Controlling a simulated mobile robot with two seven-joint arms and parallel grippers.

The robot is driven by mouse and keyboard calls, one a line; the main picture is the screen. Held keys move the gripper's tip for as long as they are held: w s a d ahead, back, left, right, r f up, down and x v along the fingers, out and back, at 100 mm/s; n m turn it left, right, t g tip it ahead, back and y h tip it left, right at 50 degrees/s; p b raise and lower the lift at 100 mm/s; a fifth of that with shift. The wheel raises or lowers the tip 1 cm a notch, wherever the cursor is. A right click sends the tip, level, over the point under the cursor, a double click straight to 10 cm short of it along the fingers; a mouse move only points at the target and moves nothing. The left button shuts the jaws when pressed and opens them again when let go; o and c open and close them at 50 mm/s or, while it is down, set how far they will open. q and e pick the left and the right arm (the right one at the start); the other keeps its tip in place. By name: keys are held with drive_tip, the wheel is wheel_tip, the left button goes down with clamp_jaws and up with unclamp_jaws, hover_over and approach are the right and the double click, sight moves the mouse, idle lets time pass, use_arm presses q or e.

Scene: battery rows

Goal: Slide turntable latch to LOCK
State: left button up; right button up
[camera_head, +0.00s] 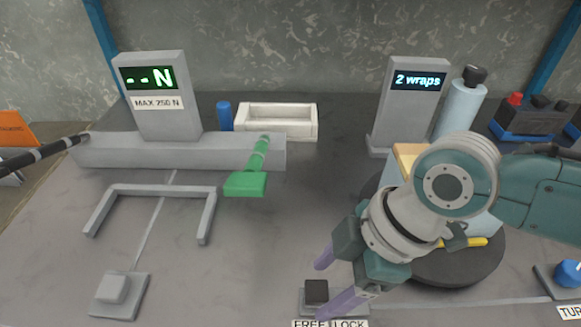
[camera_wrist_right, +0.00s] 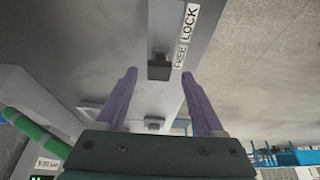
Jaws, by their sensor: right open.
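The turntable latch is a small dark block (camera_head: 316,291) on a grey base at the front edge of the table. A FREE / LOCK label (camera_head: 330,323) lies in front of it, and the block sits at the FREE end. In the right wrist view the dark block (camera_wrist_right: 159,68) shows beside the label (camera_wrist_right: 185,38). My right gripper (camera_head: 323,284) is open, with its purple fingers either side of the block in the wrist view (camera_wrist_right: 160,75). I cannot tell if they touch it. The black turntable (camera_head: 455,270) is partly hidden behind my right arm. My left gripper is not in view.
A grey U-shaped frame (camera_head: 150,189) and a button block (camera_head: 118,292) stand left. A "2 wraps" display (camera_head: 415,95) and a bottle (camera_head: 458,108) stand behind the turntable.

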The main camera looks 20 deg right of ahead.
drive_tip(key=shift+a+f, duration=0.1)
drive_tip(key=shift+f, duration=0.25)
clamp_jaws()
idle(0.4)
idle(0.9)
